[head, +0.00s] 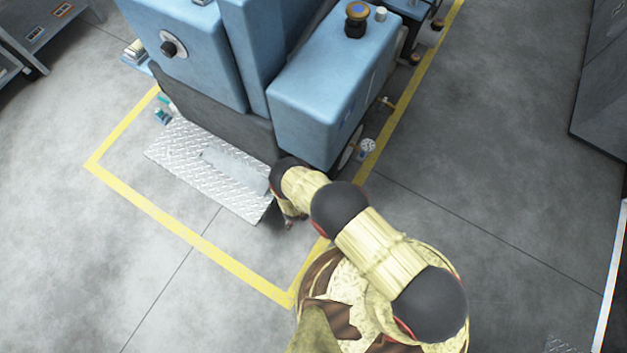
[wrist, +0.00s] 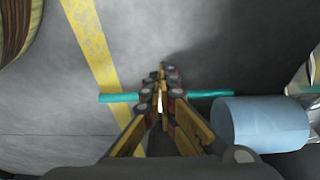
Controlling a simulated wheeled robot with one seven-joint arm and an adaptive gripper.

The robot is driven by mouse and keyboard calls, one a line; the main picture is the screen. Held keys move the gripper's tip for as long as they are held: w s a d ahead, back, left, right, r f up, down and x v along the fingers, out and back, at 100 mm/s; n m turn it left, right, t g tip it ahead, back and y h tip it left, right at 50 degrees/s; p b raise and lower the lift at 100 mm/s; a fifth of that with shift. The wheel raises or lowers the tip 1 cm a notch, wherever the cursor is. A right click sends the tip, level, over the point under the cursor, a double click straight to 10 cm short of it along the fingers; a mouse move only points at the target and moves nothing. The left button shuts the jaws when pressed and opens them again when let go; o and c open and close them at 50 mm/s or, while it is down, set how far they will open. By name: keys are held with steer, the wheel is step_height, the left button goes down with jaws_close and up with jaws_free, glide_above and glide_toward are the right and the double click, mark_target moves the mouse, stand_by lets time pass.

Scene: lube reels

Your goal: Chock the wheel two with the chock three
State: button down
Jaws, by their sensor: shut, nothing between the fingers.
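My gripper (wrist: 162,88) is shut in the wrist view, its fingers together and pointing down toward the grey floor. A thin teal bar (wrist: 118,98) crosses the wrist view at the fingers, showing on both sides of them; its middle is hidden. A pale blue cylinder (wrist: 262,124) lies to the right of the fingers, close to the bar's right end. In the head view my gripper (head: 288,222) is small and mostly hidden by my arm, low beside the blue machine (head: 330,85). I cannot make out wheel two or chock three with certainty.
A yellow floor line (head: 190,235) frames the machine and also shows in the wrist view (wrist: 92,45). A metal tread plate (head: 200,175) lies at the machine's front. A round gauge (head: 367,146) sticks out at its right side. The floor to the right is open.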

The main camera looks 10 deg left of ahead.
steer(key=b+x, duration=0.5)
steer(key=x, duration=0.6)
steer(key=shift+w, duration=0.15)
steer(key=shift+w+d+r+b, duration=0.2)
steer(key=shift+w, duration=0.4)
steer(key=shift+w+d+r+b, duration=0.15)
steer(key=shift+w+d+r, duration=0.1)
steer(key=shift+w, duration=0.35)
steer(key=shift+w+d, duration=0.25)
steer(key=shift+w, duration=0.3)
steer(key=shift+r, duration=0.1)
